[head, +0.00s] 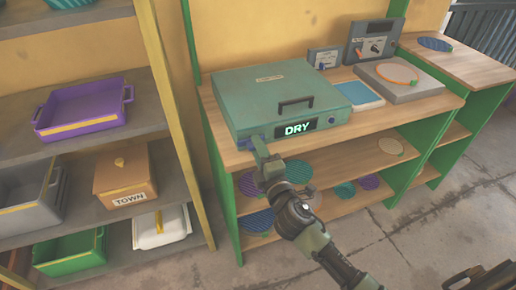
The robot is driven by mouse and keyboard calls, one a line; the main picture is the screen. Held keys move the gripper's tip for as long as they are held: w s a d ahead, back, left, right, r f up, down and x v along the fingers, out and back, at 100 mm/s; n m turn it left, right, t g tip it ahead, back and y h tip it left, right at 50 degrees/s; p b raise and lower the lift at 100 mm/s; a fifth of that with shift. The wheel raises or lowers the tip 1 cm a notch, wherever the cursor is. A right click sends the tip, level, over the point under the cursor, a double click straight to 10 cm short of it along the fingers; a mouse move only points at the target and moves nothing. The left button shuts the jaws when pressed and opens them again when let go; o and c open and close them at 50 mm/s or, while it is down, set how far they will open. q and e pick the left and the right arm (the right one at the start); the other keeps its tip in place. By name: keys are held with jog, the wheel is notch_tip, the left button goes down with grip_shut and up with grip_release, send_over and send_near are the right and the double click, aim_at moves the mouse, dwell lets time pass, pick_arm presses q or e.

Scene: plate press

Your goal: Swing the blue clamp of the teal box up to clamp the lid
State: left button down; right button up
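The teal box (270,82) stands on the wooden bench, with its lid down and a dark handle (295,103) on the lid's front. A lit panel (296,128) on its front reads DRY. A small piece of the blue clamp (253,135) seems to show at the box's front left corner, mostly behind my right gripper. My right gripper (259,146) reaches up from below to that corner, at or very near the clamp. Its fingertips are too small and covered to tell whether they grip it. My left gripper is not in view.
A blue-and-white pad (360,95) and a grey device with an orange ring (400,82) stand right of the box. Control boxes (372,42) stand behind. Striped plates (299,171) lie on the shelf below. A rack (95,149) with bins is at left.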

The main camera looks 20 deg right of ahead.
grip_shut()
jog(key=m+p, duration=0.5)
jog(key=m, duration=1.3)
jog(key=shift+f, duration=0.1)
dwell(0.4)
dwell(0.5)
